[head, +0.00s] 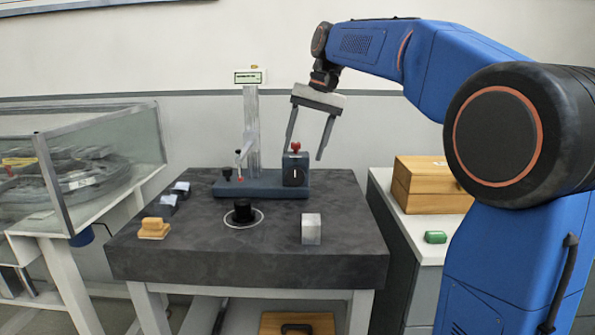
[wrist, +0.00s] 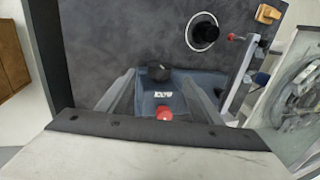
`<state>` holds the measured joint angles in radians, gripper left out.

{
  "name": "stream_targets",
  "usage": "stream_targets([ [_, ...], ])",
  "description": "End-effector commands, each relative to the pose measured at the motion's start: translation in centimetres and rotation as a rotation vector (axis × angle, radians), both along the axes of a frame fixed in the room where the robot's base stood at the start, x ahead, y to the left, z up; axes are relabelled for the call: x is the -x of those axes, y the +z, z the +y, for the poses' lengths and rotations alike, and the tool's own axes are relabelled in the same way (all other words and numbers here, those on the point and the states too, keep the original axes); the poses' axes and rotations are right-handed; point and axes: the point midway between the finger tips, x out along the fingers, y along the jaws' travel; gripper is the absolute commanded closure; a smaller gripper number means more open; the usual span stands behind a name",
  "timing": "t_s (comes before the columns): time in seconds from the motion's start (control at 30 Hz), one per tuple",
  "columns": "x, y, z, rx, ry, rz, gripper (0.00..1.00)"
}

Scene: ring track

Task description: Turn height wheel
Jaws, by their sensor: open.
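The height gauge stands on the dark stone table (head: 190,245), with a blue-grey base (head: 262,186), an upright column (head: 251,125) and a small display (head: 249,77) on top. A dark block (head: 295,160) with a red knob (head: 295,146) stands at the base's right end. A black wheel (head: 293,176) with a white mark is on its front face; the wheel also shows in the wrist view (wrist: 160,72). My gripper (head: 304,154) is open and empty, pointing down above the block. In the wrist view its fingers (wrist: 160,88) appear on either side of the block; contact cannot be told.
A black cylinder (head: 242,211) on a white-rimmed disc, a metal cube (head: 311,229) and a wooden piece (head: 154,228) sit on the table. A glass case (head: 100,150) stands left. A cabinet with a wooden box (head: 432,190) and green item (head: 435,237) stands right.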

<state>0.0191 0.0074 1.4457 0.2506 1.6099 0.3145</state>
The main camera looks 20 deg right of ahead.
Motion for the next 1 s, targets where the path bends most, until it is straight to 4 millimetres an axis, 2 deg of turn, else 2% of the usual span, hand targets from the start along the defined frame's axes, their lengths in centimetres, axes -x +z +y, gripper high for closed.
stream_targets([
  [0.2,-0.3,-3.7,0.9,0.0,0.001,0.002,0.4],
  [0.4,-0.5,-6.0,1.6,0.0,0.0,0.001,0.4],
  [0.6,-0.6,-7.0,1.8,0.0,0.0,0.0,0.4],
  [0.87,-0.6,-7.1,1.8,0.0,0.0,0.0,0.4],
  [1.0,-0.6,-7.1,1.8,0.0,0.0,-0.001,0.72],
])
